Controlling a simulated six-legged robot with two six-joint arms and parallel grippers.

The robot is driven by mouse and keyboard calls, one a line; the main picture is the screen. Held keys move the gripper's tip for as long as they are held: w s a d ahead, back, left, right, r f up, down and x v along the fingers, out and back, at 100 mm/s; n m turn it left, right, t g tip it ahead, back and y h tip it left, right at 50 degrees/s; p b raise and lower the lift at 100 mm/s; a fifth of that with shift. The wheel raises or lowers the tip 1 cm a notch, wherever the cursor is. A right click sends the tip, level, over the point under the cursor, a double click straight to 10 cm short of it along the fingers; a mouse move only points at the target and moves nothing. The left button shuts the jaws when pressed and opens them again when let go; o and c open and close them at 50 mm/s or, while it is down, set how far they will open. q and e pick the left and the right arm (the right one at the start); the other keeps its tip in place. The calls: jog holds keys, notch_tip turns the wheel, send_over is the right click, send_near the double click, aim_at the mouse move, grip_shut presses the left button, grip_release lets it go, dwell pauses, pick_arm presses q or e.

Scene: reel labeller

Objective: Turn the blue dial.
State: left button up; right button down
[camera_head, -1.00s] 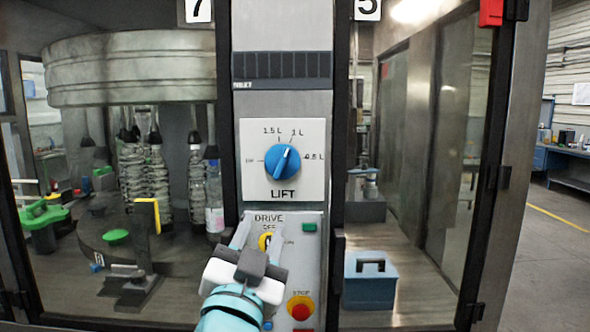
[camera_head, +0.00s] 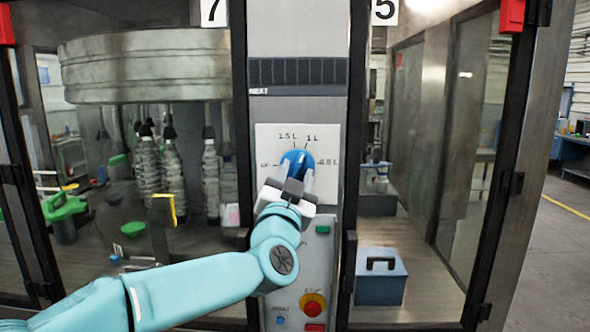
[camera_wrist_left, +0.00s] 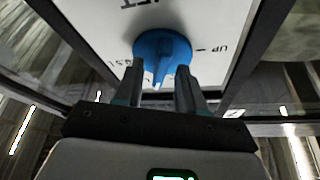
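The blue dial (camera_head: 297,160) sits on a white plate (camera_head: 327,140) marked with litre settings on the grey column. My left gripper (camera_head: 294,178) is at the dial's lower side in the head view. In the left wrist view the dial (camera_wrist_left: 160,50) is at the top centre, its pale pointer between the two fingertips (camera_wrist_left: 158,75). The fingers are apart, one on each side of the dial's ridge. I cannot tell whether they touch it. My right gripper is not in view.
Below the dial is a panel with a green button (camera_head: 322,229) and a red stop button (camera_head: 312,305) on yellow. Framed glass doors stand on both sides of the column. A blue-grey box (camera_head: 380,277) lies behind the right one.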

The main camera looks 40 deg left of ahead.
pick_arm(q)
jog(key=shift+a, duration=0.1)
grip_shut()
